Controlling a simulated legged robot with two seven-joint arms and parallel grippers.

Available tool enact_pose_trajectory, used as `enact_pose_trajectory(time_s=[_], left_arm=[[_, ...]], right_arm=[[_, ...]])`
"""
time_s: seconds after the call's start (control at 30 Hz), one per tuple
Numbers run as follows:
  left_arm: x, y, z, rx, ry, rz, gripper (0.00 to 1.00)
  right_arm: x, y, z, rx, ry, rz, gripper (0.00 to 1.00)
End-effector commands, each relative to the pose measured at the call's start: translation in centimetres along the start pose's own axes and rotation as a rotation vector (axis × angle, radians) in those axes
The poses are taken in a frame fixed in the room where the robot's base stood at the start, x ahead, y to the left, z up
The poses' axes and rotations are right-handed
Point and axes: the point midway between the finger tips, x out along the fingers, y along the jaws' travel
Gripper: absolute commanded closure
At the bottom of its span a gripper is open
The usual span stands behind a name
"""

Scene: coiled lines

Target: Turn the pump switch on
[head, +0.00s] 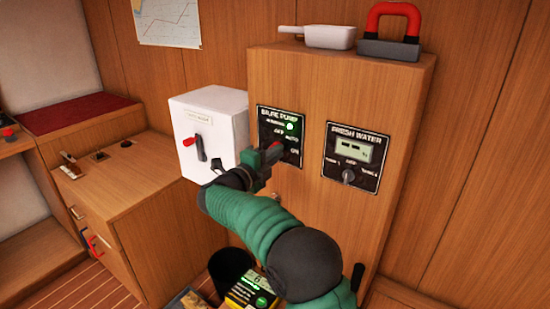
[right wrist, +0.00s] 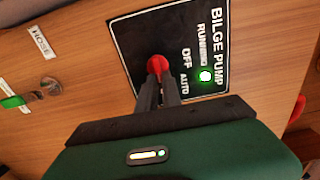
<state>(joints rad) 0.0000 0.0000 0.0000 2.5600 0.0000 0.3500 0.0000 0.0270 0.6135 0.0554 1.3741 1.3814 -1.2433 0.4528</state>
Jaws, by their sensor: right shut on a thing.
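The black bilge pump panel (head: 268,125) is on the front of the wooden cabinet, with the labels running, off, auto and on. Its green running light (head: 290,126) is lit, and the light (right wrist: 205,76) also glows in the right wrist view. My right gripper (head: 268,160) reaches up to the panel. In the right wrist view the fingers (right wrist: 157,85) are shut on the red switch knob (right wrist: 157,63), close to the off and auto labels. The on label is hidden there. The exact switch position cannot be told. My left gripper is not in view.
A fresh water panel (head: 356,150) with a dial is to the right on the same cabinet. A white box (head: 222,112) with a red-tipped lever stands to the left. A white scoop (head: 318,37) and a red-handled block (head: 388,48) lie on top. A dark bin (head: 230,268) is below.

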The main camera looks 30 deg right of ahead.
Motion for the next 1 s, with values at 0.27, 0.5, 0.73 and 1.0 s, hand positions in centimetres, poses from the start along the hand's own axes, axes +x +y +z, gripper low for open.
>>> enact_pose_trajectory(time_s=[0.27,0.5,0.73,1.0], left_arm=[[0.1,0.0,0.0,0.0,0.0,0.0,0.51],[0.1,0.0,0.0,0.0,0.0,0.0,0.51],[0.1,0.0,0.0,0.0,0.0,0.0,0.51],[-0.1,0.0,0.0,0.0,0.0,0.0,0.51]], right_arm=[[-0.1,0.6,0.0,0.003,0.002,0.011,1.0],[-0.1,0.7,0.0,0.002,0.002,0.011,0.79],[0.0,0.4,0.0,0.004,0.001,0.006,0.69],[-1.3,0.2,0.1,0.004,-0.001,0.005,0.69]])
